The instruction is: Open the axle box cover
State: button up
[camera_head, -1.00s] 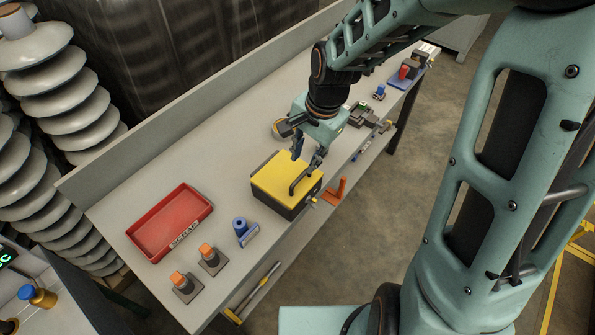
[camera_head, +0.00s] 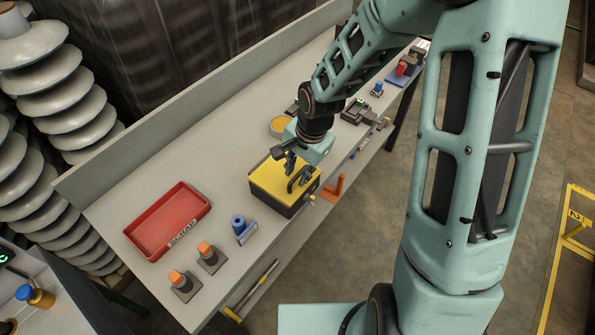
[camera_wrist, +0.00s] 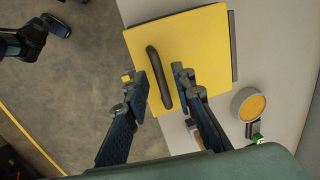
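The axle box (camera_head: 287,206) is a dark box with a flat yellow cover (camera_head: 268,181) lying shut on top, standing on the bench. The cover also fills the upper middle of the wrist view (camera_wrist: 203,40). A dark bar handle (camera_wrist: 158,75) is on the cover near one edge. My gripper (camera_head: 296,170) is low over the cover, at the handle. In the wrist view my two fingers are apart, one on each side of the handle, with gaps visible. Whether the fingertips reach down to the handle's height cannot be told.
A red scrap tray (camera_head: 158,236), two orange-topped blocks (camera_head: 205,249) and a blue roller-like part (camera_head: 240,228) stand left of the box. A round yellow-topped item (camera_head: 279,126) stands behind it. An orange bracket (camera_head: 336,187) is at the bench's front edge.

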grip_shut()
jog(key=shift+a+r, duration=0.1)
jog(key=shift+r, duration=0.05)
